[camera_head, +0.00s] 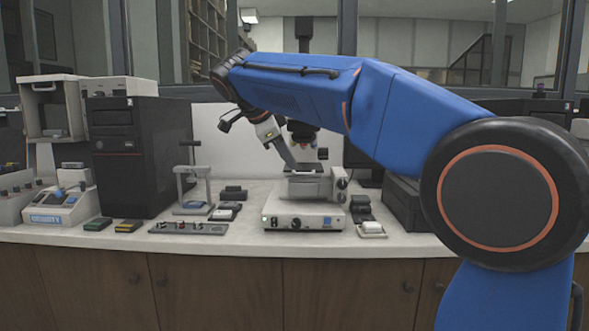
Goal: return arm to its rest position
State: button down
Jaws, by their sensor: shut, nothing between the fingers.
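My blue arm reaches in from the right and bends over the counter (245,249). My gripper (293,168) points down and to the right at the end of the arm, just left of and close to the microscope's stage (306,172). It is shut, with nothing seen between its fingers. Whether the fingertips touch the microscope cannot be told. The upper part of the microscope (306,217) is partly hidden behind my arm.
A small press (193,190) with an upright frame stands left of the microscope. A black computer tower (140,150) and a density device (60,205) are farther left. Small dark blocks (361,208) and a black box (403,205) are right of the microscope. Windows are behind.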

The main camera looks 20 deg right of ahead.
jog(key=s+d+f+n+y, duration=0.2)
jog(key=s+d+f+n, duration=0.2)
jog(key=s+f+n, duration=0.4)
jog(key=s+d+f+n+y, duration=0.2)
jog(key=s+d+f+n, duration=0.3)
jog(key=s, duration=0.6)
jog(key=s+f+n+y, duration=0.1)
jog(key=s+f+n, duration=0.2)
jog(key=s+f, duration=0.5)
jog(key=s+f+n+y, duration=0.1)
jog(key=s+f+n, duration=0.2)
jog(key=s+f, duration=0.5)
notch_tip(320, 180, down, 6)
jog(key=shift+s+a+r+n+y, duration=0.2)
jog(key=shift+s+r+n+y, duration=0.1)
jog(key=shift+n, duration=0.1)
dwell(0.6)
